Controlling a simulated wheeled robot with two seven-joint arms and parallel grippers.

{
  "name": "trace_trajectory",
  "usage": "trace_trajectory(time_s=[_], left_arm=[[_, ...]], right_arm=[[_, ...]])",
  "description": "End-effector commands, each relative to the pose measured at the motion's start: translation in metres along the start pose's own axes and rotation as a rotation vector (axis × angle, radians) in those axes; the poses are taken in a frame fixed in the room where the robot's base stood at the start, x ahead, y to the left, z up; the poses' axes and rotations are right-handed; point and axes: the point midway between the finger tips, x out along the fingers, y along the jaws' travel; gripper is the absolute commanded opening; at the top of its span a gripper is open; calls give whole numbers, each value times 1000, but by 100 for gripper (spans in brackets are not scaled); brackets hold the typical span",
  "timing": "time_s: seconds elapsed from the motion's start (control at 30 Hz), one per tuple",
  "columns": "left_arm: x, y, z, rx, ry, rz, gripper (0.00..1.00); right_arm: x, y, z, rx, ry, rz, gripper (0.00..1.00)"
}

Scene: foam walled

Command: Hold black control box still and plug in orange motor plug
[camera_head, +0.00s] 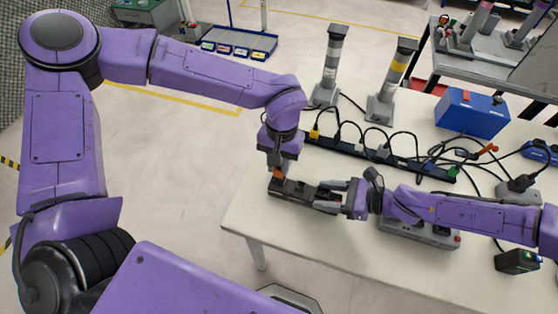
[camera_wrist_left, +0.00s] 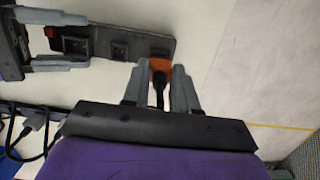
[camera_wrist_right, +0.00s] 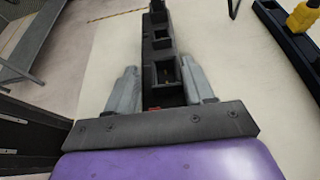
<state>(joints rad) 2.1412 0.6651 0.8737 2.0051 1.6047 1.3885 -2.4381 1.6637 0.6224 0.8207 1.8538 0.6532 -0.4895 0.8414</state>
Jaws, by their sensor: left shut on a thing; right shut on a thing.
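The black control box (camera_head: 300,192) lies near the table's left edge. Its row of square sockets shows in the left wrist view (camera_wrist_left: 97,47) and the right wrist view (camera_wrist_right: 158,47). My right gripper (camera_head: 335,191) is shut on the box from the right, its fingers along both long sides (camera_wrist_right: 160,80). My left gripper (camera_head: 279,166) points down at the box's left end, shut on the orange motor plug (camera_head: 278,173). The plug (camera_wrist_left: 160,65), with a black cable, is at the box's end in the left wrist view. I cannot tell whether it is in a socket.
A black power strip (camera_head: 375,156) with several plugs and looping cables runs behind the box. A grey device (camera_head: 420,232) lies below my right arm. A blue box (camera_head: 472,113) and two grey posts (camera_head: 333,65) stand at the back. The table front is clear.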

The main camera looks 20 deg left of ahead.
Motion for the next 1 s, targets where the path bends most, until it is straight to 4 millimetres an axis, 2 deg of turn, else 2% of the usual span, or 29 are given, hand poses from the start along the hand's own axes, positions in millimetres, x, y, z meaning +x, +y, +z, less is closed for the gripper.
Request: trace_trajectory(time_s=[0.43,0.47,0.53,0.57,0.87,1.0], left_arm=[[11,0,-1,0,-1,0,0],[12,0,-1,0,-1,0,31],[11,0,-2,0,-1,0,54],[11,0,-2,0,-1,0,57],[9,0,-2,0,1,0,57],[-13,0,-3,-1,6,1,57]], right_arm=[[0,0,0,0,-1,0,14],[0,0,0,0,0,0,14],[0,0,0,0,0,0,14],[0,0,0,0,0,0,14],[0,0,0,0,0,0,14],[0,0,0,0,0,0,14]])
